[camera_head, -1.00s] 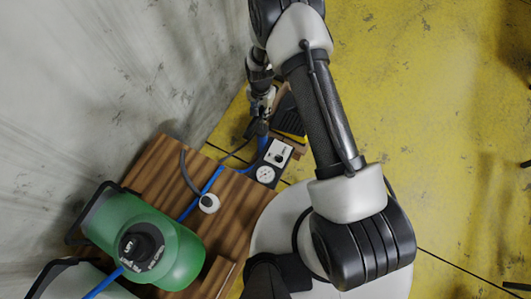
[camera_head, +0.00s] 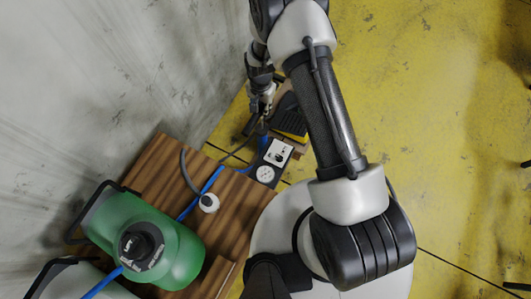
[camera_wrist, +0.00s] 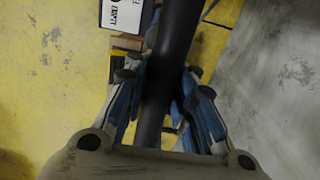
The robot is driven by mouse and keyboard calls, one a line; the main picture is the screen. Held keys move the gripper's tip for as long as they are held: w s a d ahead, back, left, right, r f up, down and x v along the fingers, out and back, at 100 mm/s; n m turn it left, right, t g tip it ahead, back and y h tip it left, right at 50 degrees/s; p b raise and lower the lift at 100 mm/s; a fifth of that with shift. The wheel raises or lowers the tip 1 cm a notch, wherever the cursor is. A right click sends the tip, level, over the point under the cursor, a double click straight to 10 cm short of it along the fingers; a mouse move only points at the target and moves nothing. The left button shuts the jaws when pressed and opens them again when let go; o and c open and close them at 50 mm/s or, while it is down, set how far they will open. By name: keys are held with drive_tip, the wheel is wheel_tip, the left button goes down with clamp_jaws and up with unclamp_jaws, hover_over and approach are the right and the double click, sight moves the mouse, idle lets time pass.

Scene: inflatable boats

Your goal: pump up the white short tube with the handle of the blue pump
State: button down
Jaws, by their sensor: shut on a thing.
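My gripper (camera_head: 262,108) is at the far end of the arm, low beside the grey wall. In the wrist view its blue-padded fingers (camera_wrist: 154,100) are closed from both sides on a thick black bar (camera_wrist: 172,62), which looks like the pump handle. In the head view a blue part, likely the pump (camera_head: 263,144), shows just below my gripper; most of it is hidden. A small white round piece (camera_head: 209,202) with a dark hose lies on the wooden board. I cannot tell whether it is the white short tube.
A green tank (camera_head: 180,258) with a black cap and blue hose stands at lower left on the brown wooden board (camera_head: 150,172). A gauge panel (camera_head: 272,160) and a black and yellow object (camera_head: 291,122) are near my gripper. Yellow floor (camera_head: 440,130) is open to the right.

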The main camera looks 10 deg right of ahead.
wheel_tip(320, 180, down, 11)
drive_tip(key=b, duration=0.5)
drive_tip(key=c, duration=1.2)
unclamp_jaws()
drive_tip(key=shift+r, duration=0.1)
drive_tip(key=shift+r+p, duration=2.05)
drive_tip(key=shift+r, duration=1.4)
